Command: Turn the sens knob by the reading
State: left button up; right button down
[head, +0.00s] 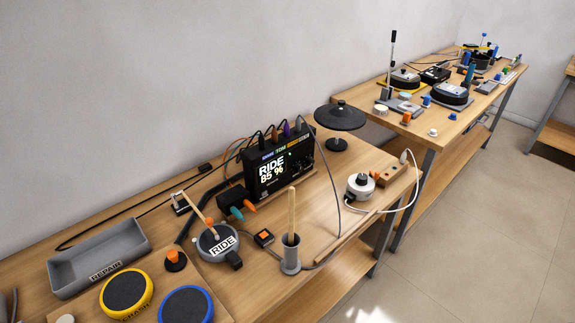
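A black drum module (279,172) stands on the near bench, its front turned toward me. Its lit screen (271,173) reads "RIDE" and "85 %". Small dark knobs (297,172) sit on the panel to the right of the screen; their labels are too small to read, so I cannot tell which one is the sens knob. A small green light shows above them. A grey round pad (218,243) labelled RIDE lies in front of the module with a wooden stick leaning over it. Neither of my grippers shows in the head view.
A grey REPAIR tray (75,264), a yellow-rimmed pad (126,293) and a blue-rimmed pad (186,305) lie at left. A grey cup (290,256) holds an upright stick. A black cymbal (341,117) stands behind. Cables cross the bench. A second bench (440,128) stands beyond.

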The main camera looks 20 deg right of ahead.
aim_at(297, 168)
jog(key=i+l, duration=0.1)
jog(key=l, duration=0.35)
jog(key=i+l, duration=0.1)
jog(key=l, duration=0.35)
jog(key=i+l, duration=0.1)
jog(key=l, duration=0.35)
